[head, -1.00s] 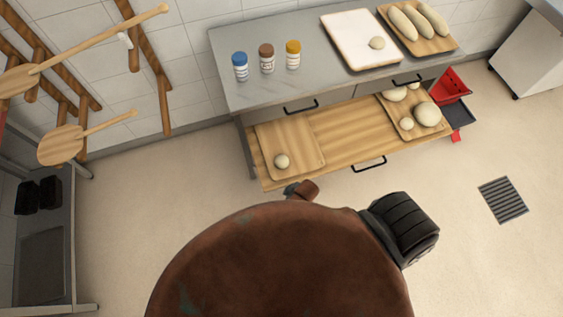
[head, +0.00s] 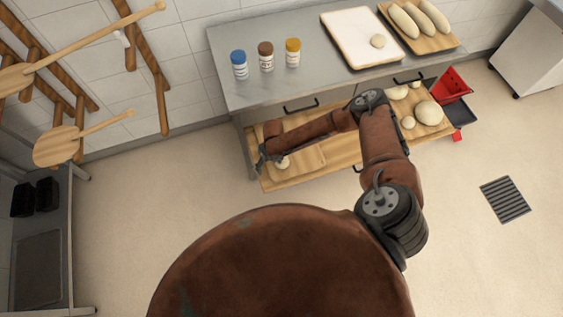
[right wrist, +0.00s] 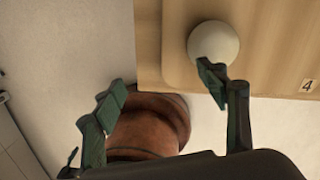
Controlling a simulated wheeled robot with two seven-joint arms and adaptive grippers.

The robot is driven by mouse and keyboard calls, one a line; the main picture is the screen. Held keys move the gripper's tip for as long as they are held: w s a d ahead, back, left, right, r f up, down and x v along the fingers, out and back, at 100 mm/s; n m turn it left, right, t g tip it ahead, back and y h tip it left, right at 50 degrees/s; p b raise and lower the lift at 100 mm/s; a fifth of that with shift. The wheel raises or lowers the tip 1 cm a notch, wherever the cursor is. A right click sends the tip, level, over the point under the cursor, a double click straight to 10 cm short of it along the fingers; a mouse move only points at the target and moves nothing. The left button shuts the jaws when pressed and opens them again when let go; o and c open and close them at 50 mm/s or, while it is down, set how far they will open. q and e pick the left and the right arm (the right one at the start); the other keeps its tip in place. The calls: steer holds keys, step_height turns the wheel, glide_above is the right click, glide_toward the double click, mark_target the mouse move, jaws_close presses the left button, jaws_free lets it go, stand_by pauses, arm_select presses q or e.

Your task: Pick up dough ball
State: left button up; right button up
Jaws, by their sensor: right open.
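A pale round dough ball (head: 284,164) sits alone on the left wooden board (head: 312,158) on the lower wooden shelf. My right arm reaches across to it, and my right gripper (head: 264,160) is beside its left side, partly covering it. In the right wrist view the dough ball (right wrist: 214,40) is whole except where one fingertip overlaps its lower edge. The right gripper (right wrist: 163,91) is open and empty there. The ball lies beyond the right-hand finger, not between the fingers. I cannot tell if that finger touches it. My left gripper is not in view.
More dough balls (head: 428,113) lie on another board at the shelf's right. The steel worktop (head: 235,92) above holds three jars, a white tray (head: 347,42) with a dough piece, and a board of long loaves (head: 428,18). A red bin (head: 453,84) stands right.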

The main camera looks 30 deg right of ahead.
steer(key=d, duration=0.2)
steer(key=d+r+n, duration=0.1)
steer(key=d, duration=0.1)
steer(key=w+d+r+n+h, duration=0.1)
steer(key=d, duration=0.1)
steer(key=shift+d, duration=0.35)
steer(key=shift+d+f, duration=0.1)
steer(key=shift+f, duration=0.25)
steer(key=f, duration=0.3)
steer(key=f+b, duration=0.1)
steer(key=f, duration=0.2)
steer(key=shift+w+d+f, duration=0.15)
steer(key=shift+w+f, duration=0.05)
steer(key=shift+f, duration=0.2)
steer(key=c, duration=1.1)
